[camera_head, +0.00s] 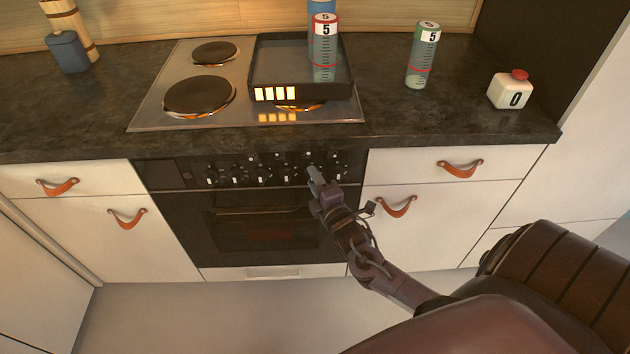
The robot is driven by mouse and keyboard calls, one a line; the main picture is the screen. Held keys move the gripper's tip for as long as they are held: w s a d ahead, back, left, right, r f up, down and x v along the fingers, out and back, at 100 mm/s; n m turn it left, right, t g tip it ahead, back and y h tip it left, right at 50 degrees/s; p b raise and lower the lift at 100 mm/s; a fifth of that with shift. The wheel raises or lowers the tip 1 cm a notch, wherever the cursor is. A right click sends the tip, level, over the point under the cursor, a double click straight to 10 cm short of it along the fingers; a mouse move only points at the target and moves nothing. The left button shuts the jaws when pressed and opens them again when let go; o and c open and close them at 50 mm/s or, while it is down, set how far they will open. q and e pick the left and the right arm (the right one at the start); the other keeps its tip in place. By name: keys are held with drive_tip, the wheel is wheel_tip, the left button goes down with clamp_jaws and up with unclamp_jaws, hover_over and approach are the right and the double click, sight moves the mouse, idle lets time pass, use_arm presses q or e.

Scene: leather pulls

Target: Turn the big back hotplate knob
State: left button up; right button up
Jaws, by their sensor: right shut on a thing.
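A row of several black knobs with pale marks (237,178) runs along the oven's control panel (190,174). My right gripper (314,172) is at the right part of this row, shut on one knob that its fingers mostly hide. I cannot read which hotplate this knob belongs to. Another knob (336,170) shows just right of the gripper. On the hob (150,112), a small hotplate (214,52) is at the back left and a larger one (199,96) at the front left. A dark tray covers most of the right side. My left gripper is not in view.
The dark tray (268,75) has a lit bar display on its front and a red-capped cylinder marked 5 (325,50). Leather pulls (397,207) stick out beside the oven (225,235).

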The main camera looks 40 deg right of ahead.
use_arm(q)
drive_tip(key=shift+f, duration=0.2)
use_arm(e)
drive_tip(key=shift+f+m, duration=0.1)
drive_tip(key=shift+m, duration=0.2)
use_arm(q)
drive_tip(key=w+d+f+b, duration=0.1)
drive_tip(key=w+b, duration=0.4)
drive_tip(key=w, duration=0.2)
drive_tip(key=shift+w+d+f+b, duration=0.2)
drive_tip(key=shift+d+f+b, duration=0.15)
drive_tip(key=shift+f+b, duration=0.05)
use_arm(e)
drive_tip(key=shift+a+f+m+t+h, duration=0.1)
drive_tip(key=shift+m+t+h, duration=0.5)
drive_tip(key=shift+m, duration=1.6)
drive_tip(key=shift+d+f+m+t+h, duration=0.1)
drive_tip(key=shift+m+t+h, duration=0.15)
drive_tip(key=shift+m+h, duration=1.35)
drive_tip(key=shift+a+f+m+t+h, duration=0.1)
drive_tip(key=shift+m+t, duration=0.35)
drive_tip(key=shift+m, duration=2.35)
drive_tip(key=o, duration=0.9)
drive_tip(key=shift+w+r, duration=0.1)
drive_tip(key=shift+o, duration=0.2)
